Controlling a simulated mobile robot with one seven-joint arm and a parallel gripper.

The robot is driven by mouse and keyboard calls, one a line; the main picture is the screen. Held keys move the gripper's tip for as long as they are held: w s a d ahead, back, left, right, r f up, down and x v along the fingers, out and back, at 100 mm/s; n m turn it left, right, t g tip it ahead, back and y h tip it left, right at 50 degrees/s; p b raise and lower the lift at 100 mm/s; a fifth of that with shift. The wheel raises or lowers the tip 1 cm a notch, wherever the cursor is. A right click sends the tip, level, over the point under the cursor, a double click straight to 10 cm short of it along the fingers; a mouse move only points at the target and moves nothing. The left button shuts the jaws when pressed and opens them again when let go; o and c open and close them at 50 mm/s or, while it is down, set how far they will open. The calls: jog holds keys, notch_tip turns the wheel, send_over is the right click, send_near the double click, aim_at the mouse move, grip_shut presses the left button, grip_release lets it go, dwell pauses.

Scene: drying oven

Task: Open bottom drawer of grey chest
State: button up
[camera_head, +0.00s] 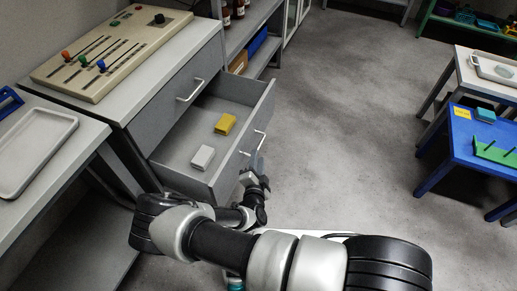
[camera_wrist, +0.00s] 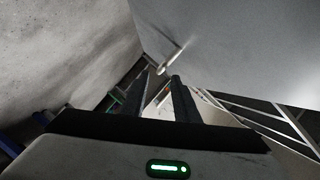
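The grey chest (camera_head: 152,122) stands at the left in the head view. Its upper drawer (camera_head: 185,88) is shut. A lower drawer (camera_head: 183,162) is pulled well out, with a yellow block (camera_head: 225,124) and a white block (camera_head: 203,157) inside. Whether another drawer lies beneath it is hidden. The open drawer's bar handle (camera_head: 259,139) is on its front. My gripper (camera_head: 257,166) is low beside that front, near the handle. In the wrist view my two dark fingers (camera_wrist: 162,78) are apart, with a handle (camera_wrist: 164,68) on a grey panel just beyond their tips; contact is unclear.
A control panel with sliders (camera_head: 110,50) sits on the chest. A table with a tray (camera_head: 35,150) stands at the left. A shelf with bottles (camera_head: 240,25) stands behind. A blue table (camera_head: 470,150) is at the right. The floor (camera_head: 345,130) between is clear.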

jog(key=p+v, duration=0.1)
jog(key=v, duration=0.9)
jog(key=shift+s, duration=0.2)
jog(key=shift+r, duration=0.1)
jog(key=s+d+r+n+g+h, duration=0.1)
jog(key=d+r+n+g+h, duration=0.55)
jog(key=r+n, duration=0.95)
jog(key=s+d+r+n+g+h, duration=0.1)
jog(key=d+r+n+g+h, duration=0.2)
jog(key=d+r+n+g, duration=0.95)
jog(key=s+a+r+m+t+y, duration=0.1)
jog(key=s+r+m+t+y, duration=0.45)
jog(key=r+m, duration=0.35)
jog(key=s+a+r+m+t+y, duration=0.1)
jog(key=s+r+m+t+y, duration=0.3)
jog(key=s+r+m, duration=0.5)
notch_tip(320, 180, up, 22)
jog(key=w+n+p, duration=0.1)
jog(key=w+p, duration=0.2)
jog(key=p, duration=1.7)
jog(key=shift+d, duration=0.15)
